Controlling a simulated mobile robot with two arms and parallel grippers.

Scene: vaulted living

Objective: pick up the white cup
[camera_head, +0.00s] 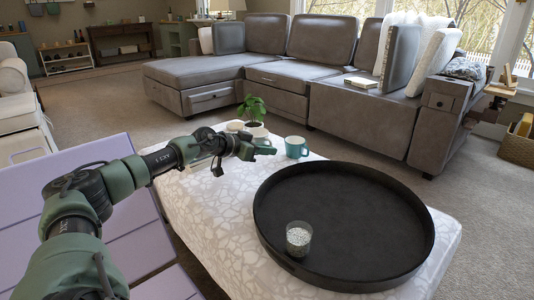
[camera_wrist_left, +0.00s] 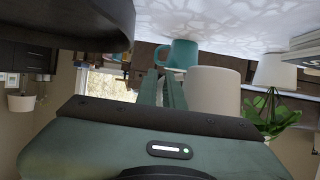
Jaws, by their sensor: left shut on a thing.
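The white cup (camera_head: 259,132) stands upright near the far end of the patterned white table, partly hidden by my left gripper in the head view. In the left wrist view, which is upside down, the white cup (camera_wrist_left: 213,92) is large and right beside the fingers. My left gripper (camera_head: 264,150) reaches in low from the left. Its two green fingers (camera_wrist_left: 162,90) are close together and shut on the white cup at its side. The exact contact, likely at the handle, is hidden. My right gripper is out of view.
A teal mug (camera_head: 296,147) stands just right of the gripper. A potted plant (camera_head: 252,107) and another pale vessel (camera_head: 235,126) are behind it. A large black round tray (camera_head: 345,200) with a small glass of pale beads (camera_head: 298,238) fills the near right of the table.

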